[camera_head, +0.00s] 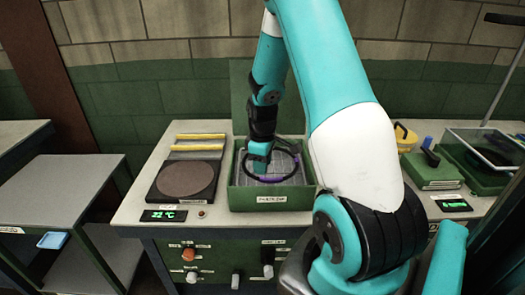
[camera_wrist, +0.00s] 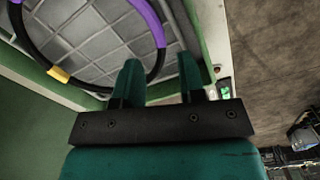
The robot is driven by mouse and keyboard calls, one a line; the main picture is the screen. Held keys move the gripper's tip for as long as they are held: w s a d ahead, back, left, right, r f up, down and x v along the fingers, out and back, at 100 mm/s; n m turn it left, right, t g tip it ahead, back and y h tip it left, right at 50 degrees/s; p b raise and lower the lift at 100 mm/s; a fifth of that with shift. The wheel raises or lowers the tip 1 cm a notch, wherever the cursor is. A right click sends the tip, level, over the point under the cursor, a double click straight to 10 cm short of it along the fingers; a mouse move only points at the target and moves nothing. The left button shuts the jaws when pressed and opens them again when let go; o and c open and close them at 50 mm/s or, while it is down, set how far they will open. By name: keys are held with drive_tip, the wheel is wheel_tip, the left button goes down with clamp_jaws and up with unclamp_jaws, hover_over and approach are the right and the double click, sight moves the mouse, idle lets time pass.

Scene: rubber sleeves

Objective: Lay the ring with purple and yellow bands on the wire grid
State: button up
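The dark ring with purple and yellow bands (camera_wrist: 151,22) is inside the green tray (camera_head: 238,200), over the wire grid (camera_wrist: 100,38). It looks nearly flat, but I cannot tell whether all of it touches the wires. In the head view the ring (camera_head: 272,180) shows its purple part toward the front. My gripper (camera_head: 259,162) is low inside the tray at the ring's left side. In the wrist view the two fingers of my gripper (camera_wrist: 157,78) are spread apart. The dark rim of the ring passes between them, with a gap to the right finger. Part of the ring is hidden behind the left finger.
A round brown plate (camera_head: 186,179) and yellow bars (camera_head: 200,137) lie left of the tray. A green box with a blue handle (camera_head: 430,168) and a clear-lidded case (camera_head: 487,150) stand on the right. The tray walls stand close around my gripper.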

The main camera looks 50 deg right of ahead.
wheel_tip(320, 180, up, 7)
drive_tip(key=b, duration=0.1)
drive_tip(key=s+a+r+n+t+y, duration=0.15)
drive_tip(key=a+r, duration=0.25)
drive_tip(key=a, duration=0.8)
drive_tip(key=s+a+r+g+y, duration=0.15)
drive_tip(key=a+r, duration=0.35)
drive_tip(key=a, duration=0.6)
drive_tip(key=s+a+r+y, duration=0.1)
drive_tip(key=s+a+r, duration=0.2)
drive_tip(key=s+a, duration=0.9)
drive_tip(key=shift+s+r+n, duration=0.2)
drive_tip(key=shift+s+n, duration=0.25)
drive_tip(key=shift+s, duration=0.5)
